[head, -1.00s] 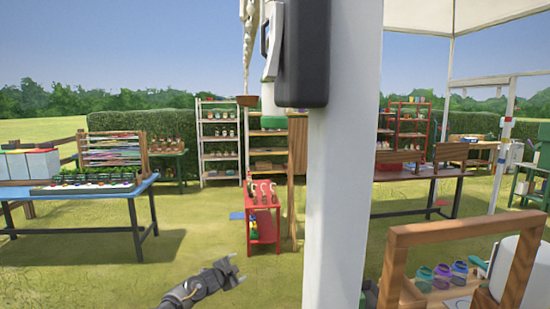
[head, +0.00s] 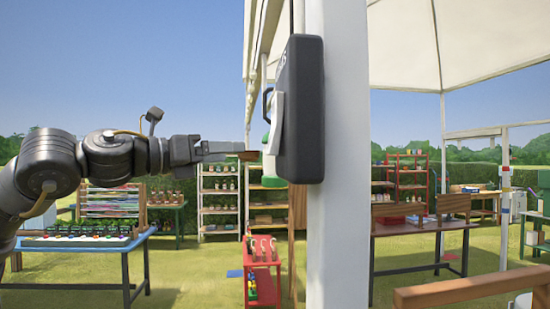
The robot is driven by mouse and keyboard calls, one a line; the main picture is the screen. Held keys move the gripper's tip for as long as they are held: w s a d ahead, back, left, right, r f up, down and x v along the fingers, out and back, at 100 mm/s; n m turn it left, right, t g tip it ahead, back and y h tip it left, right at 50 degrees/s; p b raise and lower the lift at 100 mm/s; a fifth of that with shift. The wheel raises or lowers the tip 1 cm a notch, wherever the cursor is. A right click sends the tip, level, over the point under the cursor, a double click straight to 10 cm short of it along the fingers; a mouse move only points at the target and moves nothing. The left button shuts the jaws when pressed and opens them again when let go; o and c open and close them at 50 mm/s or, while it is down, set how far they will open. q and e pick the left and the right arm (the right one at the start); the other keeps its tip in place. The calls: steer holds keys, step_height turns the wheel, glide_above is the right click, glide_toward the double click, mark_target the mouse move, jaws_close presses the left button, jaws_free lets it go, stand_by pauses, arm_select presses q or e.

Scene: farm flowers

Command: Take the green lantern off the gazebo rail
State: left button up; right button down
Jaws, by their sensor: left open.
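A green-and-white object (head: 273,180), which looks like the green lantern, hangs beside the white gazebo post. Its lower green part shows below and left of a black case (head: 303,108) on the post, and the case hides much of it. My left gripper (head: 238,147) reaches in from the left at about the lantern's height. It is seen edge-on and open, with its tips just left of the lantern and a gap in the picture between them. A small brown piece (head: 250,156) shows by the tips. My right gripper is out of view.
The white gazebo post (head: 338,220) stands just right of the lantern. A blue table (head: 75,243) with plants is at left, a red stand (head: 264,281) with bottles below. A wooden frame (head: 470,290) is at lower right. Shelves stand behind.

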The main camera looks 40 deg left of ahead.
mark_target(264, 160)
arm_select(q)
steer(key=shift+m+g, duration=0.3)
steer(key=shift+m, duration=0.4)
steer(key=w+p, duration=0.1)
steer(key=w, duration=0.1)
steer(key=w+d+f+p, duration=0.1)
steer(key=w+p, duration=0.1)
steer(key=w, duration=0.1)
steer(key=shift+w+d+f, duration=0.2)
steer(key=shift+w+f, duration=0.25)
steer(key=shift+w, duration=0.1)
steer(key=p+x, duration=0.4)
steer(key=shift+w+d+r+p, duration=0.2)
steer(key=shift+w+r+p, duration=0.1)
steer(key=shift+p, duration=0.1)
steer(key=shift+w+f, duration=0.1)
steer(key=shift+w, duration=0.15)
steer(key=shift+s, duration=0.1)
